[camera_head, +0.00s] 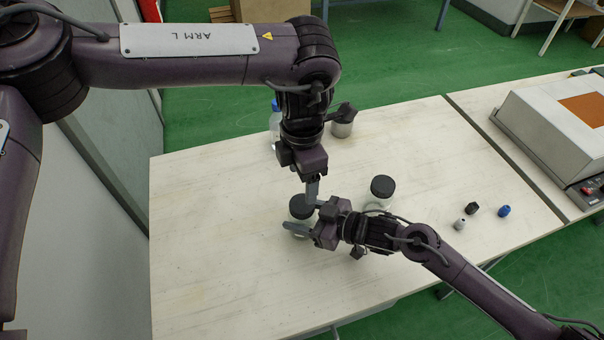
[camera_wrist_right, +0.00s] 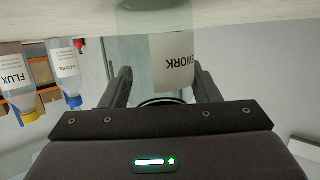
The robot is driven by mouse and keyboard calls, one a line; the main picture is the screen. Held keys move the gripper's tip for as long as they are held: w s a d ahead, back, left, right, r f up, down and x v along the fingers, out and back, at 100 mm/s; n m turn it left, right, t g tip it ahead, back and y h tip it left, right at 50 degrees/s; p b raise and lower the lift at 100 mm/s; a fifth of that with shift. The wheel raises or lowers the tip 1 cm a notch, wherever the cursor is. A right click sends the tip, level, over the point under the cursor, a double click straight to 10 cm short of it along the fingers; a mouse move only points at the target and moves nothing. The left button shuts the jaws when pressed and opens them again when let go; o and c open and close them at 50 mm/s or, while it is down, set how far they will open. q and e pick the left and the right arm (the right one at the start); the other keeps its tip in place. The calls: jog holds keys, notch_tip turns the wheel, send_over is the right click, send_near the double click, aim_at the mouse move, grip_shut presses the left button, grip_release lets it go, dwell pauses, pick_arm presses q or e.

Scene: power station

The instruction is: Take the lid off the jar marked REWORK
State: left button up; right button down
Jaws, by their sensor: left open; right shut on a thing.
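My right gripper (camera_head: 301,222) reaches in from the right and is shut on the jar's body. My left gripper (camera_head: 311,194) points down from above, open, with its fingers close to the lid's back right side. I cannot tell whether they touch it. The arms hide part of the jar.
A second black-lidded jar (camera_head: 382,188) stands to the right. A metal tin (camera_head: 342,127) and bottles stand behind, including a FLUX bottle (camera_wrist_right: 18,80) and an ALCOHOL bottle (camera_wrist_right: 66,72). Small black (camera_head: 472,208), blue (camera_head: 504,211) and grey (camera_head: 460,224) parts lie right. The table's left is clear.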

aim_at(302, 203)
pick_arm(q)
jog(key=m, duration=1.3)
jog(key=shift+m, duration=0.4)
jog(key=shift+a+f+m, duration=0.1)
jog(key=shift+f+m, duration=0.2)
jog(key=shift+f, duration=0.2)
notch_tip(302, 203, down, 7)
